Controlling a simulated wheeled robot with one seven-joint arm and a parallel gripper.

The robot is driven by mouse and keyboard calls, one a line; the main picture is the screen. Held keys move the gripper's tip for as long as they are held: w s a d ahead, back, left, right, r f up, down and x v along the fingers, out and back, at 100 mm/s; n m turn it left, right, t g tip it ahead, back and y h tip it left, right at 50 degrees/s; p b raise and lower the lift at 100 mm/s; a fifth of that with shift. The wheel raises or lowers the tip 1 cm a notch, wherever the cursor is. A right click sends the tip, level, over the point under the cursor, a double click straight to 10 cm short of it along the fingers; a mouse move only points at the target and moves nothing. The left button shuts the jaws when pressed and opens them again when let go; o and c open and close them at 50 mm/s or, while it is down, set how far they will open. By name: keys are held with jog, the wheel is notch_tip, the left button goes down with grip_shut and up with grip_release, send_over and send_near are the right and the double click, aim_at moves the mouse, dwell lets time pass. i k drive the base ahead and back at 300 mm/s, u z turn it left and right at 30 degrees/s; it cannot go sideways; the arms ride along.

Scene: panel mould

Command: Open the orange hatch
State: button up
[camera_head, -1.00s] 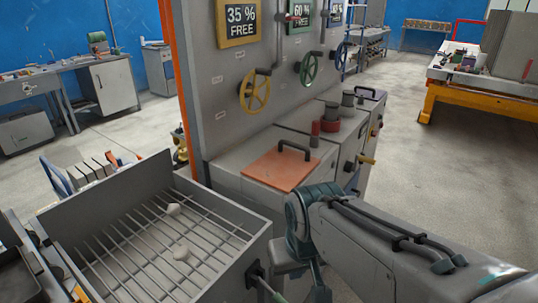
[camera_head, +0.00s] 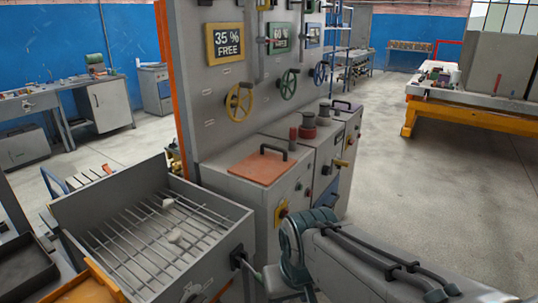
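The orange hatch (camera_head: 261,168) is a flat square lid lying shut on top of the nearest grey cabinet (camera_head: 240,193), below the yellow handwheel. Its black bar handle (camera_head: 273,150) stands up along its far side. My arm reaches in from the lower right, and its grey-green wrist part is in front of the cabinet, below and to the right of the hatch. Nothing of mine touches the hatch.
A grey bin with a bar grate (camera_head: 165,235) and two pale lumps stands left of the cabinet. A panel with yellow (camera_head: 240,101), green and blue handwheels rises behind. Red and grey knobs (camera_head: 308,127) stand beyond the hatch. Open floor (camera_head: 430,210) lies right.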

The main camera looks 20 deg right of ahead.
aim_at(263, 167)
jog(key=u, duration=0.1)
jog(key=k, duration=0.55)
jog(key=z, duration=0.75)
jog(key=i, duration=1.85)
jog(key=u, duration=0.8)
